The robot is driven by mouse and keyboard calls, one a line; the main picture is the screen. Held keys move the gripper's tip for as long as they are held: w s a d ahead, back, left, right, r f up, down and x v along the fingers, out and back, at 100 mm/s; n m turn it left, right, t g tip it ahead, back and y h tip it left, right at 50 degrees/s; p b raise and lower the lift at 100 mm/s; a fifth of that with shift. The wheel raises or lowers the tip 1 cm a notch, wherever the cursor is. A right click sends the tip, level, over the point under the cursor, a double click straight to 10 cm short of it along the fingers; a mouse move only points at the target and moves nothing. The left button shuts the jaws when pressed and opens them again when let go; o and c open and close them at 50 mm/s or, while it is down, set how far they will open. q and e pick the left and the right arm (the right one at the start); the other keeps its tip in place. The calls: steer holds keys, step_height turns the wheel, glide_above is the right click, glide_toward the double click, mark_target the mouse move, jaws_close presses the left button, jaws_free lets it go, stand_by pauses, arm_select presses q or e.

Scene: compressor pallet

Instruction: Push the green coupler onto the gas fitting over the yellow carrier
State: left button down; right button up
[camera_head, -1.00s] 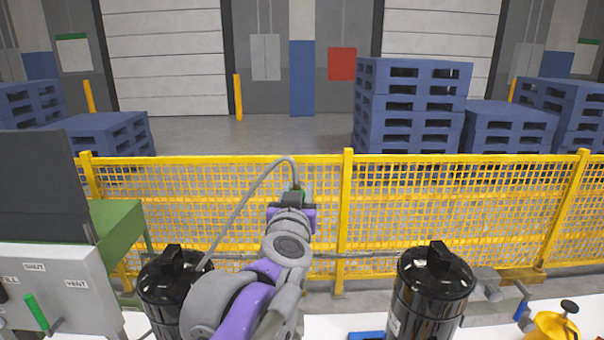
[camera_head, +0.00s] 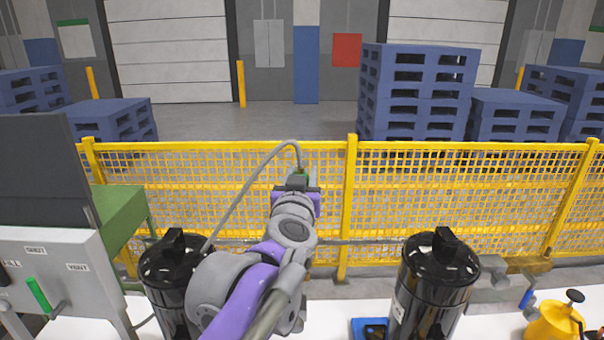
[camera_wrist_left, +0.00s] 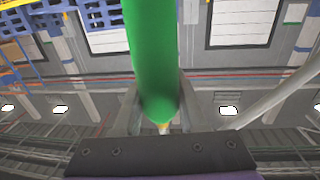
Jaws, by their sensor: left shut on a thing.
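My left gripper (camera_head: 300,186) is raised in front of the yellow mesh fence, between the two black cylinders. It is shut on the green coupler (camera_head: 303,175), which shows only as a small green piece there, with a grey hose arching down to the left. In the left wrist view the green coupler (camera_wrist_left: 152,60) is a long green cylinder between the two fingers (camera_wrist_left: 160,108). A yellow rounded body (camera_head: 553,324) with a black knob stands at the lower right; I cannot tell whether it is the carrier. I cannot make out the gas fitting. My right gripper is not in view.
Black cylinders stand at left (camera_head: 172,270) and right (camera_head: 433,280) on the white surface. Grey and brass pipework (camera_head: 528,264) with a blue handle is beside the right one. A grey panel (camera_head: 60,275) stands at far left. A blue object (camera_head: 368,328) lies near the front.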

arm_select(q)
steer(key=shift+f+b, duration=1.05)
steer(key=shift+f, duration=1.3)
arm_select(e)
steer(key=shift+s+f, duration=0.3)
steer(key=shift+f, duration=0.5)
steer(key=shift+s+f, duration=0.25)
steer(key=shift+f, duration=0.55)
arm_select(q)
steer(key=shift+b, duration=0.35)
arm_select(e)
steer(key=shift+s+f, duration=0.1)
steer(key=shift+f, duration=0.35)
arm_select(q)
steer(key=shift+f+b, duration=1.15)
steer(key=shift+f, duration=0.85)
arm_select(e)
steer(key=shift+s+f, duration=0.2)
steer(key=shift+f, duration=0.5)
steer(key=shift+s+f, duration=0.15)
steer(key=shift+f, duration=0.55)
arm_select(q)
steer(key=shift+c, duration=1.9)
jaws_free()
steer(key=shift+r, duration=0.1)
